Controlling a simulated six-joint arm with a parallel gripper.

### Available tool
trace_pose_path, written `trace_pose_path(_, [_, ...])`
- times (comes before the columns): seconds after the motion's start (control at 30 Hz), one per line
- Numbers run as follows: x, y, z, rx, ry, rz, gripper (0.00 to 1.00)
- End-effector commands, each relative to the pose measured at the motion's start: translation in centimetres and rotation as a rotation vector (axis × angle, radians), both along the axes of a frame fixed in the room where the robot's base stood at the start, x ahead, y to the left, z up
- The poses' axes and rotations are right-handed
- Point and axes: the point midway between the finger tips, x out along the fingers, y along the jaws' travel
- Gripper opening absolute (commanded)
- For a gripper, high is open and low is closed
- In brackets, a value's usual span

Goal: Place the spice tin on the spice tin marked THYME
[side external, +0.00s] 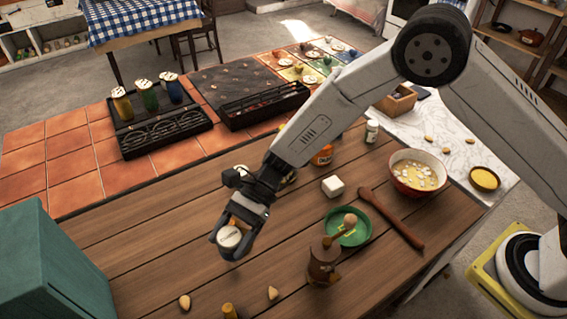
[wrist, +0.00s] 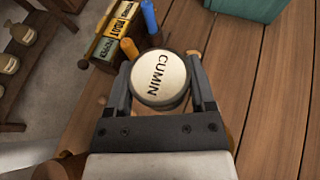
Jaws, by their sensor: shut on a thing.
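A spice tin with a white lid reading CUMIN (wrist: 160,80) is between the two fingers of my gripper (wrist: 158,92). My gripper (side external: 230,242) is shut on this tin, whose pale lid (side external: 229,237) shows in the side view. It holds the tin over the front left of the wooden worktop. I cannot read THYME on anything in either view. Three pale-topped containers, yellow (side external: 123,105), green (side external: 149,96) and blue (side external: 172,90), stand on the black rack at the back left. Their top markings are too small to read.
A teal box (side external: 55,270) stands at the front left. A black tray (side external: 263,106) lies behind. Bare worktop (side external: 150,240) lies left of my gripper.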

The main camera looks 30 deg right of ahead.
Motion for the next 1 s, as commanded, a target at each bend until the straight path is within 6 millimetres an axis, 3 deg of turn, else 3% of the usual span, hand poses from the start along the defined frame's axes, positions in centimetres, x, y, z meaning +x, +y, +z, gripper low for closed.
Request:
trace_pose_path(0.27, [0.7, -0.3, 0.5, 0.000, -0.001, -0.057, 0.00])
trace_pose_path(0.47, [2.8, -1.3, 1.8, 0.000, -0.001, -0.216, 0.00])
trace_pose_path(0.67, [5.8, -3.7, 3.4, 0.000, 0.001, -0.456, 0.00])
trace_pose_path(1.0, [9.8, -9.5, 5.1, -0.001, 0.001, -0.847, 0.00])
